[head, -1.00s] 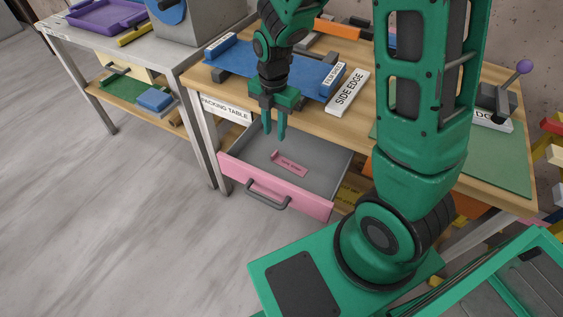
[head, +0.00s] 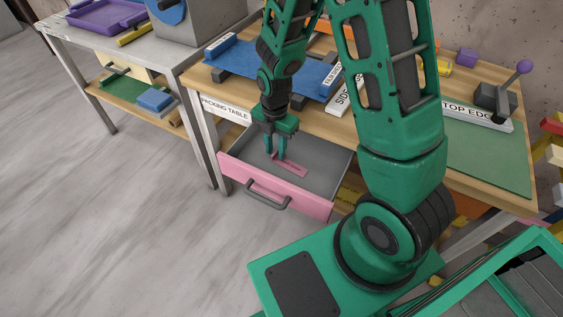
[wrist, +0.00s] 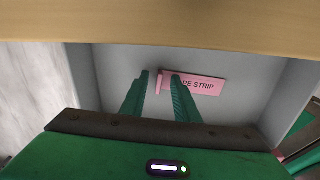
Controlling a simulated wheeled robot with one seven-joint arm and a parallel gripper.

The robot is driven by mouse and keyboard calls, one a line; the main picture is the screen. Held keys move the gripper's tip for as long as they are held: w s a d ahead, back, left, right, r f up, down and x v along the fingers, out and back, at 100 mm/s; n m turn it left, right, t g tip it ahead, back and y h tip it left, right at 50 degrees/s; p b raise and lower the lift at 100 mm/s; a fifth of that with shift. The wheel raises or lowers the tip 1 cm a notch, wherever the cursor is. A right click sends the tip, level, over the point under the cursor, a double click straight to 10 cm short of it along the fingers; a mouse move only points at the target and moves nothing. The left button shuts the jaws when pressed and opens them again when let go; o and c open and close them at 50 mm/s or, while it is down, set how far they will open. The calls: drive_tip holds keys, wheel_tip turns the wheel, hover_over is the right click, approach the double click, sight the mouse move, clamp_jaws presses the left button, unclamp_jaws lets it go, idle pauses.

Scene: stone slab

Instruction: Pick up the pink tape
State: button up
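The pink tape (head: 290,168) lies on the grey floor of the open pink-fronted drawer (head: 272,190). In the wrist view the tape (wrist: 207,85) is a flat pink strip lettered "...PE STRIP", with a raised pink end at its left. My gripper (head: 275,157) is open and points down into the drawer at the tape's left end. In the wrist view its two green fingers (wrist: 160,80) stand apart, with the raised end between their tips. The right finger hides part of the lettering. I cannot tell whether the fingers touch the tape.
The packing table's wooden edge (wrist: 160,20) overhangs the back of the drawer. Drawer walls stand close on the sides. On the table lie a blue mat (head: 245,68) and a green mat (head: 485,155). A grey side table (head: 95,42) stands at left.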

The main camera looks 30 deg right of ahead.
clamp_jaws()
drive_tip(key=shift+r, duration=0.1)
